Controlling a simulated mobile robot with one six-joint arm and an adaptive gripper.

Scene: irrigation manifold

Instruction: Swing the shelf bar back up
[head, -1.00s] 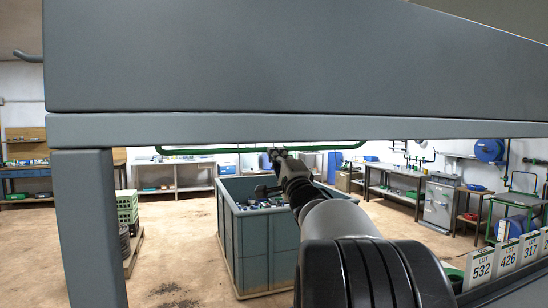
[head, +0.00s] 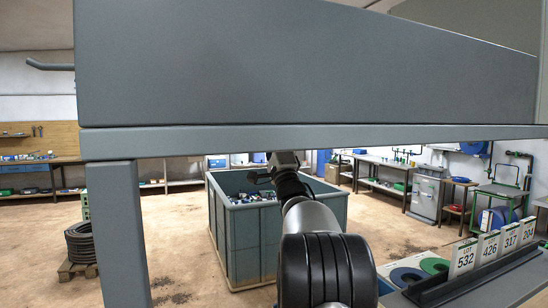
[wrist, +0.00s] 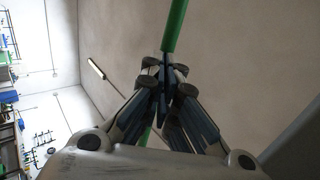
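The shelf bar (wrist: 174,24) is a green rod. In the wrist view it runs from the top edge down to my fingertips and shows again below them. My gripper (wrist: 164,78) has its fingers closed together around the rod. In the head view my wrist (head: 284,160) reaches up behind the lower edge of a grey beam. The fingertips and the bar are hidden there behind that beam.
The grey beam (head: 300,70) and its post (head: 120,235) stand close in front. A large blue-grey bin (head: 250,235) with parts stands beyond my arm. Numbered lot cards (head: 465,257) and reels (head: 405,277) are at lower right.

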